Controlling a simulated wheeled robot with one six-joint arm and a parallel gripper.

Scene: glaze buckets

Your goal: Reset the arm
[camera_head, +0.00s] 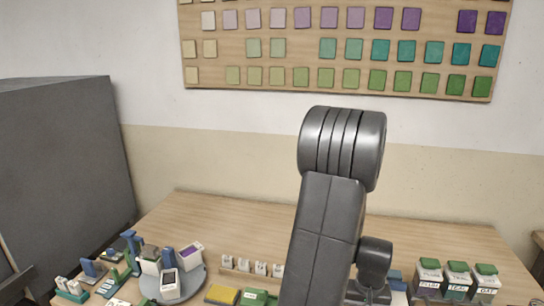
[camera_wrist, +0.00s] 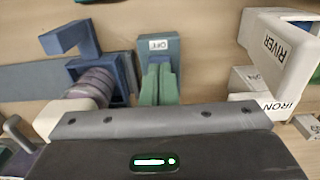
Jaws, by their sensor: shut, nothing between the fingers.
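My gripper (camera_wrist: 160,120) shows at the bottom of the wrist view as a dark grey body with a green-lit panel. It is shut, with nothing seen held in it. My arm rises in the middle of the head view, bent at a thick ringed joint, and hides part of the table behind it. In the wrist view, a blue-grey block (camera_wrist: 158,46) labelled OFF with green upright parts lies just beyond the gripper. A white piece marked RIVER (camera_wrist: 284,45) is at the right. A blue bracket-like piece (camera_wrist: 75,38) is at the left.
The wooden table (camera_head: 225,215) carries a grey round stand (camera_head: 196,284) with small containers at left, a yellow pad (camera_head: 222,295) and several green-lidded buckets (camera_head: 457,283) at right. A dark cabinet (camera_head: 65,165) stands at left. A tile board (camera_head: 340,45) hangs behind. The table's back strip is clear.

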